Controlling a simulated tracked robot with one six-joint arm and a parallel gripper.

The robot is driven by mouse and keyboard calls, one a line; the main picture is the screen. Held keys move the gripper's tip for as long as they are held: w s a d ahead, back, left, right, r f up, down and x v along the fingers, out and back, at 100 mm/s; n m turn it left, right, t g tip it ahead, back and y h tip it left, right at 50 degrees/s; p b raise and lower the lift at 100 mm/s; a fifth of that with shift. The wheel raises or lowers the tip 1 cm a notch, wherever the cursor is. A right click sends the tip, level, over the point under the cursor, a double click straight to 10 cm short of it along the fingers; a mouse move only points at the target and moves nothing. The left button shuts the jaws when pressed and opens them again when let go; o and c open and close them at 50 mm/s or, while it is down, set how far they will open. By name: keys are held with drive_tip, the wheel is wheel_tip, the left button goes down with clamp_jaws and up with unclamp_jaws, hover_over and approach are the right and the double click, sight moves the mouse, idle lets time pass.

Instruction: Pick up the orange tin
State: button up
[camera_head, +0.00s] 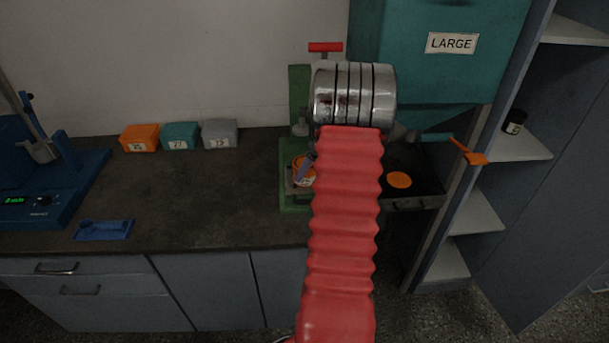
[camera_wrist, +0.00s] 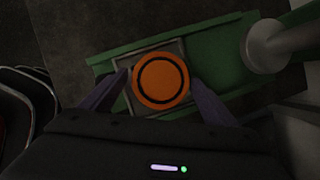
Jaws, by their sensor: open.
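The orange tin (camera_wrist: 161,81) shows from above in the wrist view as a round orange lid with a dark ring. It sits on a square metal plate on the green base of the shaker (camera_wrist: 215,68). My gripper (camera_wrist: 160,88) is open, with one purple finger on each side of the tin. I cannot tell whether the fingers touch it. In the head view the tin (camera_head: 303,172) is partly hidden behind my gripper finger and red arm sleeve, low on the green stand (camera_head: 296,200).
A thick metal post (camera_wrist: 268,46) rises right of the tin. Orange, teal and grey boxes (camera_head: 180,136) stand along the wall. A teal hopper labelled LARGE (camera_head: 450,70) is at the right, above an orange disc (camera_head: 399,180). The counter's middle (camera_head: 190,185) is clear.

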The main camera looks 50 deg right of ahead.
drive_tip(key=shift+x, duration=1.1)
drive_tip(key=c, duration=1.1)
